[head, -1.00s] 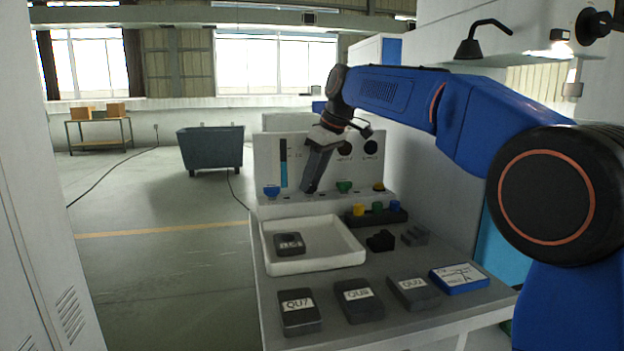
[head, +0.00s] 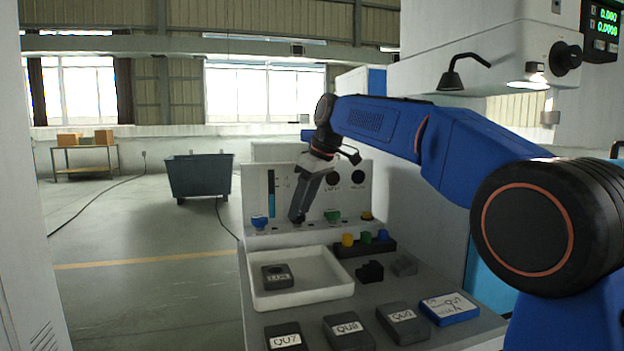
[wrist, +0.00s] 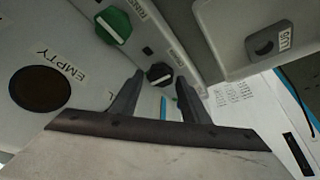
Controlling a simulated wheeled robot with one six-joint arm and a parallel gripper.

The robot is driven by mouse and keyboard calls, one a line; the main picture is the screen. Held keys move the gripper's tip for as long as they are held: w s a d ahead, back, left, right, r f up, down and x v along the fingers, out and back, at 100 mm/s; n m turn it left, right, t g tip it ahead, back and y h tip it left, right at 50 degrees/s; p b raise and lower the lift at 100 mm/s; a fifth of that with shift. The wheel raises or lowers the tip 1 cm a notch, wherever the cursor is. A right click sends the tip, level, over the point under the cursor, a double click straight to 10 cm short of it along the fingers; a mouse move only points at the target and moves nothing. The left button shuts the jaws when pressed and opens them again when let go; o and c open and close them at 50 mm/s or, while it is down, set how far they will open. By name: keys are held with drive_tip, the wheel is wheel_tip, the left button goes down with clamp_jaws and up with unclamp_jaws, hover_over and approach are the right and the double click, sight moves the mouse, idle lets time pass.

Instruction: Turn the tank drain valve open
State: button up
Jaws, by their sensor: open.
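A white panel (head: 254,190) stands at the back of the bench with a row of knobs along its foot. A blue knob (head: 259,222) is at its left, a green knob (head: 333,216) right of the middle and a yellow one (head: 367,215) farther right. My gripper (head: 297,219) points down at the row between blue and green. In the wrist view my open gripper (wrist: 156,98) has a black knob (wrist: 158,72) with a white mark just beyond and between its fingertips; contact is not visible. The green knob (wrist: 115,25) is up and left of it. The label beside the black knob is too small to read surely.
A white tray (head: 300,299) holding a dark labelled block (head: 277,276) lies before the panel. Right of it is a dark holder (head: 365,247) with coloured knobs. Several labelled blocks line the bench front beside a blue-edged card (head: 449,308).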

drive_tip(key=v, duration=1.6)
drive_tip(key=shift+d+r, duration=0.15)
drive_tip(key=shift+d, duration=0.05)
drive_tip(key=shift+s, duration=0.15)
